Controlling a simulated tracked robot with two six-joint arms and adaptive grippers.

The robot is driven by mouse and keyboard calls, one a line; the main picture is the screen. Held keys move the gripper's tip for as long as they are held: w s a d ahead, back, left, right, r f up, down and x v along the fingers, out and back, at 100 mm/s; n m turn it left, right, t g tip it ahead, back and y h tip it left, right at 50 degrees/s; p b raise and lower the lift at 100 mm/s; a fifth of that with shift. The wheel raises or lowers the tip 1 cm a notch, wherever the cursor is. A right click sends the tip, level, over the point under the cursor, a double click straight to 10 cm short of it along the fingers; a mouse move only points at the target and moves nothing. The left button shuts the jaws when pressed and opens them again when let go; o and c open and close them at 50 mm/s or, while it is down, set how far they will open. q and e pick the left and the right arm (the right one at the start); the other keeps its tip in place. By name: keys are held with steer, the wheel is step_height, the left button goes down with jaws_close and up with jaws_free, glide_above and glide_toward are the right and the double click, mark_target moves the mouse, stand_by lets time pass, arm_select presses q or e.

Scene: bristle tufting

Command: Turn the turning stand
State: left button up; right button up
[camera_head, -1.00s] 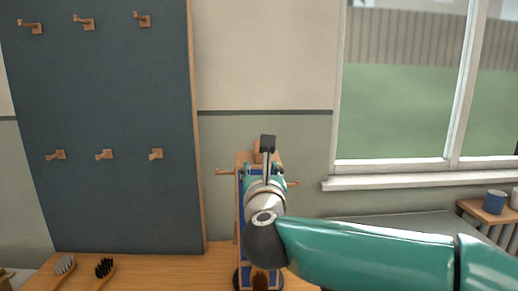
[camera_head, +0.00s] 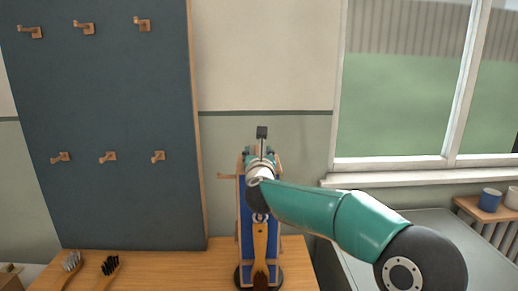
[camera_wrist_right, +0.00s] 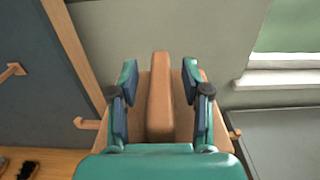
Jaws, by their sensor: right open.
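The turning stand (camera_head: 246,232) stands on the wooden table, with a blue panel in wooden edging on a dark round base. A long wooden piece (camera_head: 260,240) is upright on its near face. A peg (camera_head: 226,176) sticks out from its left side. My right gripper (camera_head: 262,158) is at the top of the stand and hides part of it. In the right wrist view its fingers (camera_wrist_right: 160,82) are open on either side of a wooden upright bar (camera_wrist_right: 161,118) of the stand. Small gaps show beside the bar. My left gripper is out of view.
A dark board (camera_head: 110,200) with several wooden hooks stands at the left. Two brushes (camera_head: 70,264) (camera_head: 108,268) lie on the wooden table (camera_head: 185,268). A grey surface (camera_head: 440,222) and a shelf with a blue cup (camera_head: 490,199) are at the right.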

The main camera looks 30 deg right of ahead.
steer(key=shift+w+d, duration=0.1)
steer(key=shift+w, duration=0.05)
steer(key=shift+c, duration=0.2)
jaws_close()
steer(key=shift+d, duration=0.1)
